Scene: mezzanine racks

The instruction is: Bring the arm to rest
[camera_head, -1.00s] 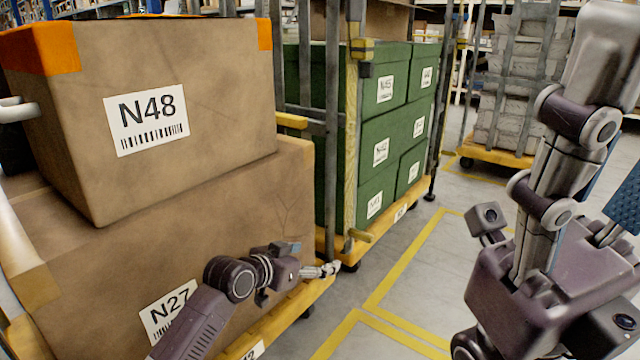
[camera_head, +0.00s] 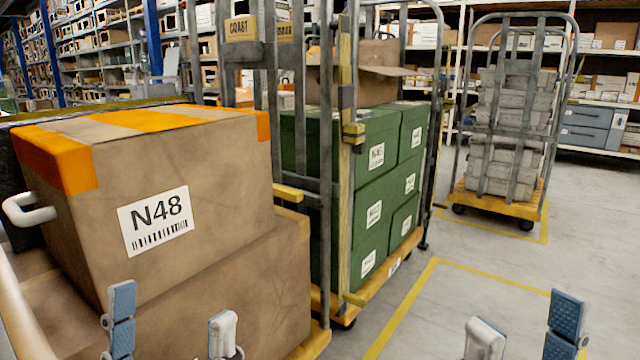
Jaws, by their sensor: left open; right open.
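My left gripper (camera_head: 171,325) shows at the bottom left edge of the head view. Its two fingers point up and stand apart, with nothing between them. It appears in front of the lower brown carton (camera_head: 265,290). My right gripper (camera_head: 525,332) shows at the bottom right edge, also with fingers up, apart and empty, over the grey floor. Both arms behind the fingers are below the picture.
A brown carton labelled N48 (camera_head: 225,190) with orange tape sits on the lower carton at left. A cage trolley with green boxes (camera_head: 375,185) stands mid-view. Another trolley with grey bundles (camera_head: 505,125) is farther right. Floor (camera_head: 440,320) at right is clear.

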